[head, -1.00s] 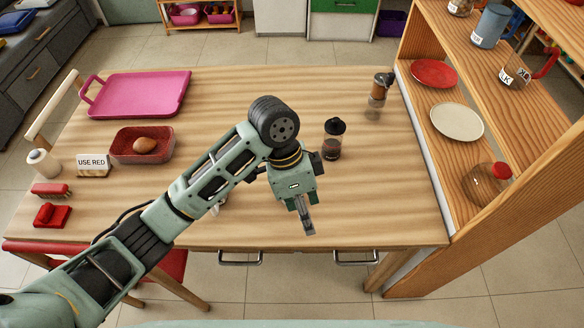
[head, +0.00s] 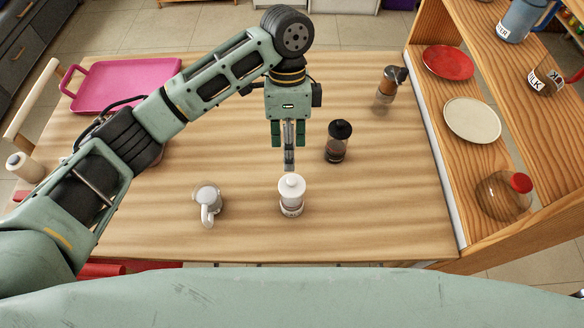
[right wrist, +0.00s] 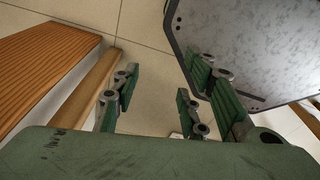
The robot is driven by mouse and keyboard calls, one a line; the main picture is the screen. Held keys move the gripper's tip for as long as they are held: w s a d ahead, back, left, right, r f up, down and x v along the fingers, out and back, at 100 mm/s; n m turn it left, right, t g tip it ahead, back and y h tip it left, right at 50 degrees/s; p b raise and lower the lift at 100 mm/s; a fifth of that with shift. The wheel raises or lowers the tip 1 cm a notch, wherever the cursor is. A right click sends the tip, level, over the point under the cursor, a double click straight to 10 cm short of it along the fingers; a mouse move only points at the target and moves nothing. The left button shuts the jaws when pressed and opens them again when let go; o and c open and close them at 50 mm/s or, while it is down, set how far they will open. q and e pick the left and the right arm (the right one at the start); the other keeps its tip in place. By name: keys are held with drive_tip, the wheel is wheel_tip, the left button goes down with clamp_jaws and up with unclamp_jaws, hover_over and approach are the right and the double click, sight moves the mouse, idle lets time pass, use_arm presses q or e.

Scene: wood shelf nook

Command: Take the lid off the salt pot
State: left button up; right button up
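A pot with a white lid (head: 291,186) stands upright near the front middle of the table in the head view. The lid is on it, and its clear body carries a label (head: 291,209) too small to read. My left gripper (head: 289,166) points down just behind and above the lid, apparently clear of it. Its fingers look close together, but the angle does not show whether they are open or shut. My right gripper (right wrist: 160,98) is open and empty in the right wrist view, over the floor; it is not in the head view.
A pink tray (head: 125,84) is at back left. The wooden shelf (head: 455,190) bounds the right side.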

sight(292, 177)
use_arm(q)
drive_tip(key=s+f, duration=0.1)
drive_tip(key=s+f+p, duration=0.1)
drive_tip(key=f, duration=0.1)
drive_tip(key=shift+s+d+f, duration=0.2)
drive_tip(key=shift+s, duration=0.05)
drive_tip(key=p+x, duration=0.1)
drive_tip(key=x, duration=0.1)
drive_tip(key=shift+d+f, duration=0.15)
drive_tip(key=shift+f, duration=0.6)
drive_tip(key=c, duration=0.9)
use_arm(e)
drive_tip(key=shift+s+a+r, duration=0.1)
drive_tip(key=shift+s+r, duration=0.4)
drive_tip(key=shift+s, duration=0.4)
drive_tip(key=shift+s+a+r, duration=0.1)
drive_tip(key=shift+s+r, duration=0.4)
drive_tip(key=shift+s, duration=0.4)
